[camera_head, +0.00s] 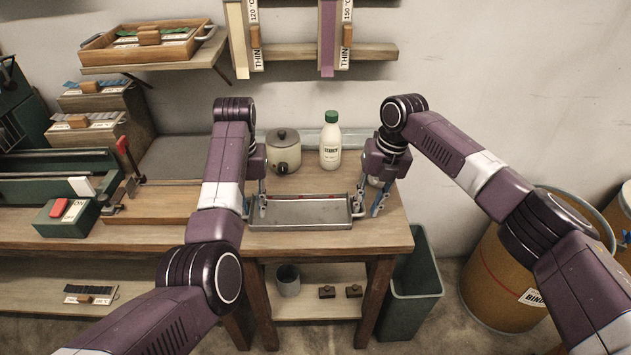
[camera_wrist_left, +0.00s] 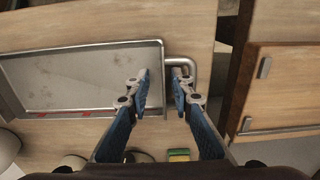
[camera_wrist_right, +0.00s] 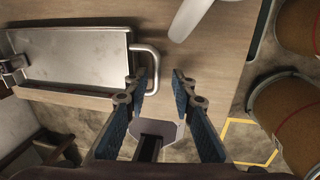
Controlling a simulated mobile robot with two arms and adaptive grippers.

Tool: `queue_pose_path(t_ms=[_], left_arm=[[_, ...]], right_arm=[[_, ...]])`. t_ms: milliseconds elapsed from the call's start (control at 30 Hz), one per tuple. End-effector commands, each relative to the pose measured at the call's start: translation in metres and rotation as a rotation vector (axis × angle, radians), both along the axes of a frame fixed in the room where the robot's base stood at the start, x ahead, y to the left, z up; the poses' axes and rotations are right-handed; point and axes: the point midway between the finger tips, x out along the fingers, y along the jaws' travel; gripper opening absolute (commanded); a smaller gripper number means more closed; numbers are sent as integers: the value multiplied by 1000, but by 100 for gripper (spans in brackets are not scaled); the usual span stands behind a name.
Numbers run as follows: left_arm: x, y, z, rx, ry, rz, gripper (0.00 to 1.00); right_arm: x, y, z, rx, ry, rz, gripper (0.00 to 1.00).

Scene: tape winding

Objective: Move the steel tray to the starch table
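The steel tray (camera_head: 300,212), shallow with a loop handle at each end, lies flat near the front of a wooden table (camera_head: 385,240). A white bottle labelled starch (camera_head: 330,145) stands on the same table. My left gripper (camera_head: 256,205) is open at the tray's left end; in the left wrist view its fingers (camera_wrist_left: 161,74) are apart, above the tray's rim and handle (camera_wrist_left: 190,64). My right gripper (camera_head: 367,207) is open at the right end; in the right wrist view its fingers (camera_wrist_right: 161,72) straddle the line of the handle (camera_wrist_right: 153,55). Contact cannot be told.
A lidded pot (camera_head: 284,150) stands behind the tray. A green bin (camera_head: 412,285) is right of the table, with large drums (camera_head: 500,270) beyond. A green machine (camera_head: 70,215) is on the left bench. A wooden tray (camera_head: 150,45) is on a shelf.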

Motion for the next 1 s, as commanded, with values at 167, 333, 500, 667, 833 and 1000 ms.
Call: queue_pose_path(t_ms=[167, 333, 500, 667, 833, 1000], left_arm=[[1, 0, 10, 1, -3, 1, 22], [2, 0, 41, 1, -5, 0, 22], [2, -2, 62, -4, -6, 0, 22], [1, -1, 71, -2, -3, 0, 22], [0, -1, 75, -1, 0, 0, 22], [0, 0, 75, 1, 0, 0, 22]], right_arm=[[0, 1, 0, 1, 0, 1, 24], [0, 1, 0, 1, 0, 1, 24], [0, 1, 0, 1, 0, 1, 24], [0, 1, 0, 1, 0, 1, 24], [0, 0, 4, 1, -1, 1, 24], [1, -4, 28, 3, -4, 1, 24]])
